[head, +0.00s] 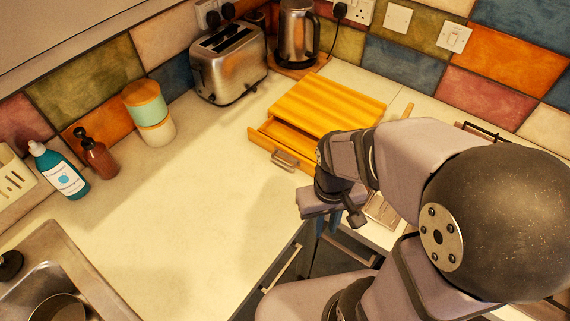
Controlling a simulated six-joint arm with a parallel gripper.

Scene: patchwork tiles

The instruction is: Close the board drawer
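The wooden board (328,103) with ridges on its top lies on the counter in the head view. Its drawer (268,140) is pulled part of the way out towards the lower left, with a metal handle (286,160) on its front. My gripper (322,222) is at the near edge of the counter, below and to the right of the handle and apart from it. The arm hides the right end of the drawer front, and I cannot see whether the fingers are open or shut.
A toaster (229,64) and a kettle (297,34) stand behind the board. Stacked canisters (157,130), a brown pump bottle (97,157) and a blue bottle (60,172) stand at the left. A sink (50,265) is at lower left. The middle counter is clear.

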